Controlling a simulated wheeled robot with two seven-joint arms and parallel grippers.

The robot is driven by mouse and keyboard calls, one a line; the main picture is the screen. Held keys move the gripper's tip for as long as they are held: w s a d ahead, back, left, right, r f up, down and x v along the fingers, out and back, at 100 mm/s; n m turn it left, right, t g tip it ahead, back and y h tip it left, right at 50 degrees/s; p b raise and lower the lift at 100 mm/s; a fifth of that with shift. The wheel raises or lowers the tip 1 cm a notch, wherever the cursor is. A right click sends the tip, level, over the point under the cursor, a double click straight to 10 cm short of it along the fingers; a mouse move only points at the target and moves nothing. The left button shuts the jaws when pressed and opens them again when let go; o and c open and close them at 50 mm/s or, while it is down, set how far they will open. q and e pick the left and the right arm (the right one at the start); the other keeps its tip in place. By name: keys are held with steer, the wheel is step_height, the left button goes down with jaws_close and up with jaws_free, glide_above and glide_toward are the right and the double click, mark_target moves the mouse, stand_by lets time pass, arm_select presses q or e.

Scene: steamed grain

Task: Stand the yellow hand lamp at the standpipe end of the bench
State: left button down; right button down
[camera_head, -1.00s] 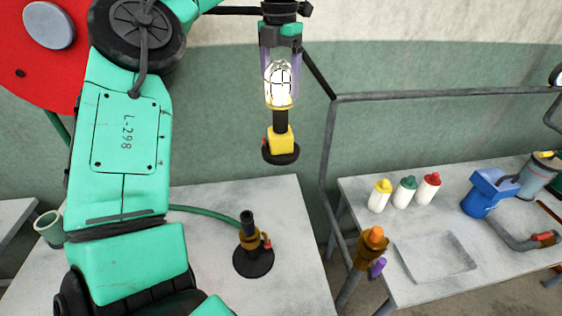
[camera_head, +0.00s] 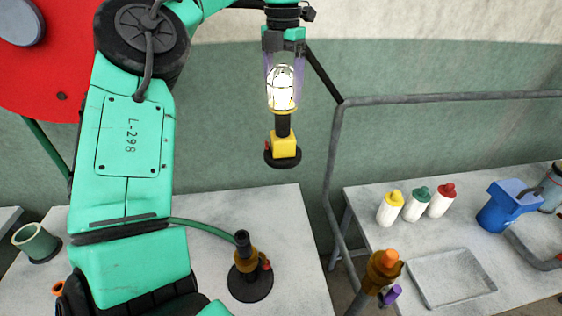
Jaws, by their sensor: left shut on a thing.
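The yellow hand lamp (camera_head: 284,144) hangs upright in my left gripper (camera_head: 283,78), which is shut around its lit, caged bulb. Its yellow block and round black foot are below the fingers, with the foot clear in the air. Behind and below it is a pale bench (camera_head: 292,240). A brass fitting with an orange cap (camera_head: 384,268) and a purple part stands between this bench and the one on the right; I cannot tell whether it is the standpipe. My right gripper is not in view.
A burner (camera_head: 250,270) with a green hose (camera_head: 202,226) stands on the left bench, and a green cup (camera_head: 37,243) is at its left. A grey pipe frame (camera_head: 336,170) rises between the benches. The right bench holds three bottles (camera_head: 416,204), a shallow tray (camera_head: 450,277) and a blue device (camera_head: 503,206).

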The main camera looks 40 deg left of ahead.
arm_select(q)
steer(key=b, duration=0.6)
glide_above(283, 137)
steer(key=w+a, duration=0.2)
steer(key=f, duration=0.7)
steer(key=shift+s+d+f, duration=0.15)
steer(key=shift+s+d, duration=0.05)
steer(key=shift+d, duration=0.05)
steer(key=shift+f, duration=0.25)
step_height(283, 137, down, 6)
steer(key=shift+s+d+r+b, duration=0.1)
steer(key=shift+s+r+b, duration=0.1)
steer(key=shift+b, duration=0.35)
step_height(283, 137, down, 14)
steer(key=p, duration=0.1)
steer(key=shift+w+r+p, duration=0.15)
steer(key=shift+p, duration=0.15)
jaws_free()
